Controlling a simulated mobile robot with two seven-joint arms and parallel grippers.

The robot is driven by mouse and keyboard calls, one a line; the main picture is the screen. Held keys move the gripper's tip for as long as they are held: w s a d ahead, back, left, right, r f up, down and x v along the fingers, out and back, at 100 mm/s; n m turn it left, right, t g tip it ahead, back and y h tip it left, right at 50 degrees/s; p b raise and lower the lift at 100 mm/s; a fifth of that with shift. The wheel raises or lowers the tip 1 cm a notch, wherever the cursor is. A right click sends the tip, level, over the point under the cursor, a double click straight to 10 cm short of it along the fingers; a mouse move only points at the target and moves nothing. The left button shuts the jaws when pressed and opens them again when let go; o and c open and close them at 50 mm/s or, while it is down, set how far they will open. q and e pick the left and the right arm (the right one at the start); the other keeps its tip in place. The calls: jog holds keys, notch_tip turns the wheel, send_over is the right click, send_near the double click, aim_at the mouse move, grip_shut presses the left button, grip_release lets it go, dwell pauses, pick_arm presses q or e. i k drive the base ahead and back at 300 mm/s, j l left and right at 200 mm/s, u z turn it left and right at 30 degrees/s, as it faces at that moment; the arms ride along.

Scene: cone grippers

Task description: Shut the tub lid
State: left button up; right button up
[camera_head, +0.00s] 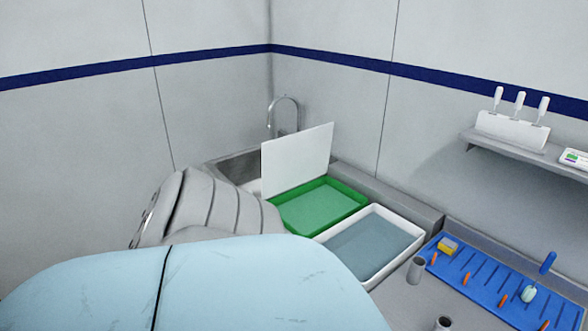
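A white flat panel (297,160), which looks like the lid, stands nearly upright along the left side of a shallow green tub (325,207). The green tub is uncovered and its inside shows. A white-rimmed tub (412,228) with a grey-blue inside sits beside it to the right, also uncovered. Whether the panel is hinged to the green tub cannot be told. Neither of my grippers shows in this view.
A sink with a curved tap (283,112) is behind the panel. A large light blue rounded form and a grey ribbed form fill the lower left. A blue rack (490,278) with small tools and a metal cup (416,270) are at right.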

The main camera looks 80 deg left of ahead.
aim_at(289, 162)
jog(key=u, duration=2.2)
jog(key=i+j+z, duration=0.1)
jog(key=z, duration=0.4)
jog(key=j+z, duration=0.2)
jog(key=z, duration=0.25)
jog(key=j+z, duration=0.3)
jog(key=j, duration=0.25)
jog(key=j+z, duration=0.35)
jog(key=j, duration=0.75)
jog(key=k+j+z, duration=0.1)
jog(key=j, duration=1)
jog(key=k+j+z, duration=0.1)
jog(key=j, duration=0.45)
